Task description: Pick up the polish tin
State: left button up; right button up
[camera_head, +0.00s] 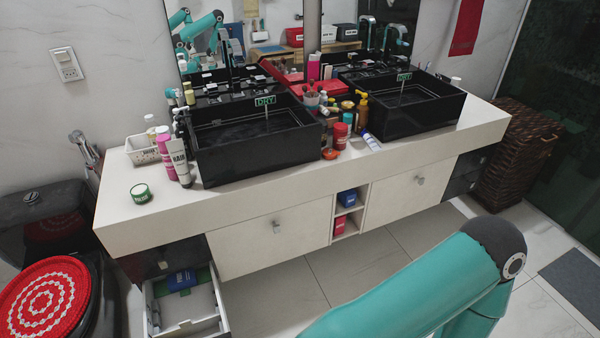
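A small round green tin with a pale label (141,192), which looks like the polish tin, sits on the white counter (240,205) at its left end, near the front edge. It stands apart from the bottles to its right and nothing covers it. Neither of my grippers shows directly. A teal link of one of my arms fills the lower right of the view, well away from the tin. Teal arm parts also show as a reflection in the mirror (280,45).
A pink bottle (165,152) and a white HAIR tube (180,163) stand right of the tin, beside the left black sink (250,165). A white basket (140,149) is behind. Below, a drawer (190,328) is open. Counter around the tin is clear.

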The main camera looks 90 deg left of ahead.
aim_at(141, 193)
jog(key=z, duration=0.55)
jog(key=i, duration=0.3)
jog(key=u, duration=2.4)
jog(key=i, duration=0.2)
jog(key=u, duration=1.55)
jog(key=k, duration=0.55)
jog(key=u, duration=0.45)
jog(key=i, duration=1.55)
jog(key=z, duration=0.35)
